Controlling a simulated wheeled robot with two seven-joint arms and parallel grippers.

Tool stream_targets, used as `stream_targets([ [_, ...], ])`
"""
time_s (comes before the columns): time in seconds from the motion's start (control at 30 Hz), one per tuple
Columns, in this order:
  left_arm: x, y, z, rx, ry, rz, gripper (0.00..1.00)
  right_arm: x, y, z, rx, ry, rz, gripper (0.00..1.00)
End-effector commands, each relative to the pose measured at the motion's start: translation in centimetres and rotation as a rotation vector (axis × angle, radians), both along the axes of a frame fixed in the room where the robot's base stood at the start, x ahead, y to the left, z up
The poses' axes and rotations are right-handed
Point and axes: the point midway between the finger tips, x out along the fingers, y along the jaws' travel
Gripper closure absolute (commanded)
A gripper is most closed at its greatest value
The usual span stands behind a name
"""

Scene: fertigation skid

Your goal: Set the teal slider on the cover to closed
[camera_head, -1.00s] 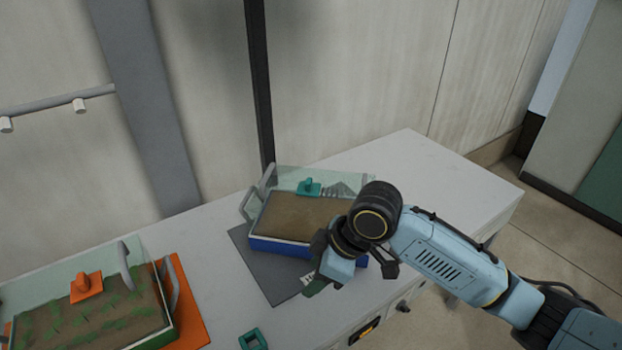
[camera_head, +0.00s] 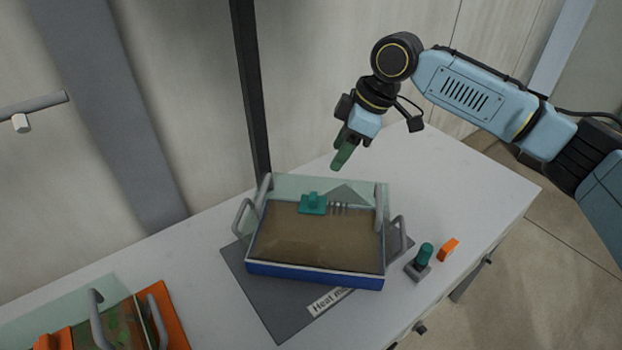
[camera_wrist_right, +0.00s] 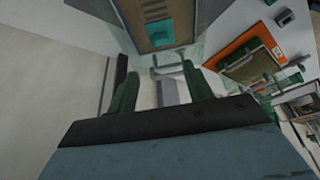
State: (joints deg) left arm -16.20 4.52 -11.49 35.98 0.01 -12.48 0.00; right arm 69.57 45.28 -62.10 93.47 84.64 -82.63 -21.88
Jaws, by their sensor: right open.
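The teal slider (camera_head: 313,204) sits on the clear cover (camera_head: 288,186), near its back edge. Dark slots (camera_head: 340,209) show just right of it. The cover lies over a blue tray (camera_head: 310,276) of brown soil and has grey handles. My right gripper (camera_head: 343,158) is open and empty, with green fingers, above the table behind the tray and apart from the slider. In the right wrist view, the teal slider (camera_wrist_right: 161,33) shows beyond the open fingers (camera_wrist_right: 161,90). My left gripper is not in view.
The tray stands on a grey mat (camera_head: 272,312) with a partly hidden label. A green-knobbed grey piece (camera_head: 420,263) and an orange block (camera_head: 448,250) are to its right. Another covered tray on an orange mat (camera_head: 165,318) is at lower left.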

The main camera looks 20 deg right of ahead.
Motion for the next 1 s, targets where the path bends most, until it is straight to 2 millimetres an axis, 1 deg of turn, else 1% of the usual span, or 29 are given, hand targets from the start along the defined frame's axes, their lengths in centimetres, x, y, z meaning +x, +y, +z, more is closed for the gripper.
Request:
stream_targets([
  [0.03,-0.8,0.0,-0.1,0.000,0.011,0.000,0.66,0.0,0.3,-0.8,-0.001,0.003,0.001,0.49],
  [0.1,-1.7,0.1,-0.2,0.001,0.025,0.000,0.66,0.2,0.7,-1.8,0.000,0.004,0.002,0.49],
  [0.23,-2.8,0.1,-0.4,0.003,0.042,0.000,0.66,0.6,1.7,-4.4,-0.001,0.004,0.002,0.49],
  [0.37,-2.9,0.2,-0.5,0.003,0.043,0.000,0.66,1.1,2.7,-7.0,-0.001,0.003,0.002,0.49],
  [0.53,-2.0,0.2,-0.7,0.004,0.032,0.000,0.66,1.5,3.7,-9.8,-0.001,0.003,0.001,0.49],
  [0.6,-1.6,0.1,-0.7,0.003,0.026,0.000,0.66,1.7,4.0,-10.5,0.000,0.003,0.001,0.49],
  [0.73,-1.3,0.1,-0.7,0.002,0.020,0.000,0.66,1.9,4.3,-11.4,-0.002,0.001,0.001,0.49],
  [1.0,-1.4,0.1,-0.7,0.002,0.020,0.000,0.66,1.9,4.5,-11.7,0.000,0.000,0.001,0.49],
])
